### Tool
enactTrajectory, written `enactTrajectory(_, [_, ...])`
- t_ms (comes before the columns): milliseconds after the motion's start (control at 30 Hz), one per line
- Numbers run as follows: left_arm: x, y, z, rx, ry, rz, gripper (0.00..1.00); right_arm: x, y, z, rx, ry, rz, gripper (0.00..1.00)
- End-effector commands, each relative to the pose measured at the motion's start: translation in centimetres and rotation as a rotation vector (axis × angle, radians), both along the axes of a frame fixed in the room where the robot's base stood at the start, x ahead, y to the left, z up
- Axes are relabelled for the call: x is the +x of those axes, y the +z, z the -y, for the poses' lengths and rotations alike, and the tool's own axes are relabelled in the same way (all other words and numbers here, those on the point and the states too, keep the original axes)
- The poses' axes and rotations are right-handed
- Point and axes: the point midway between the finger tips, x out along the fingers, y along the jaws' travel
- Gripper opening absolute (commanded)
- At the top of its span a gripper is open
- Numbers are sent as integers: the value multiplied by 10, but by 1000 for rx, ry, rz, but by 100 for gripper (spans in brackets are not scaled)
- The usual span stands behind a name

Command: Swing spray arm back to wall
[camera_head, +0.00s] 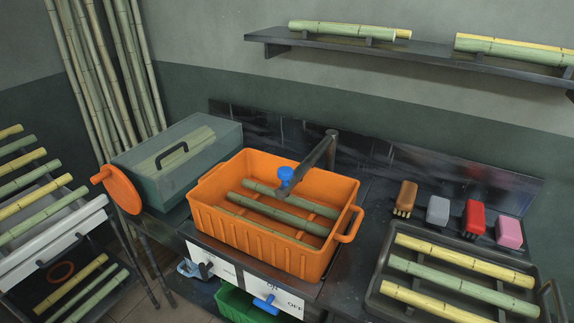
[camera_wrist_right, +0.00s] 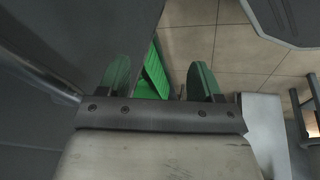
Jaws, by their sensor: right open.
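The spray arm (camera_head: 314,158) is a dark bar. Several sugarcane pieces (camera_head: 285,207) lie in the crate. Neither gripper shows in the head view. In the right wrist view my right gripper (camera_wrist_right: 163,82) is open and empty, with its green fingertips apart. It points down toward the tiled floor, beside a dark panel. The spray arm is not visible there.
A dark tray (camera_head: 375,290) with cane pieces stands at the right. Several brushes (camera_head: 439,210) lie behind it. A lidded box (camera_head: 178,155) with an orange wheel (camera_head: 118,190) is at the left. A shelf (camera_head: 400,52) hangs above. A green bin (camera_head: 240,307) stands below the counter.

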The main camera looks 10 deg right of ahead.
Motion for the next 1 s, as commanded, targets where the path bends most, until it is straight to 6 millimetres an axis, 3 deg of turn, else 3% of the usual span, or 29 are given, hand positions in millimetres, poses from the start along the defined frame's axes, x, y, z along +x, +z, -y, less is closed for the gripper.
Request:
enactTrajectory(33, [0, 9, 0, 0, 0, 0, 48, 20, 34, -4, -18, 42, 39, 65])
enactTrajectory(167, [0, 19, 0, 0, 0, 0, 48, 58, 108, -12, -69, 136, 119, 65])
enactTrajectory(200, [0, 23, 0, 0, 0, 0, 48, 68, 135, -14, -89, 166, 146, 65])
enactTrajectory(367, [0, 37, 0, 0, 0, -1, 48, 94, 249, -20, -179, 285, 261, 65])
enactTrajectory(400, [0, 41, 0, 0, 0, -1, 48, 109, 285, -24, -253, 381, 326, 65])
enactTrajectory(600, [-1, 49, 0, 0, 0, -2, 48, 170, 405, -46, -771, 881, 589, 65])
enactTrajectory(800, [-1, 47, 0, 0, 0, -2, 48, 231, 457, -79, -1440, 1315, 695, 65])
enactTrajectory(1000, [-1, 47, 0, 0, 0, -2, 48, 261, 492, -105, -1962, 1528, 666, 65])
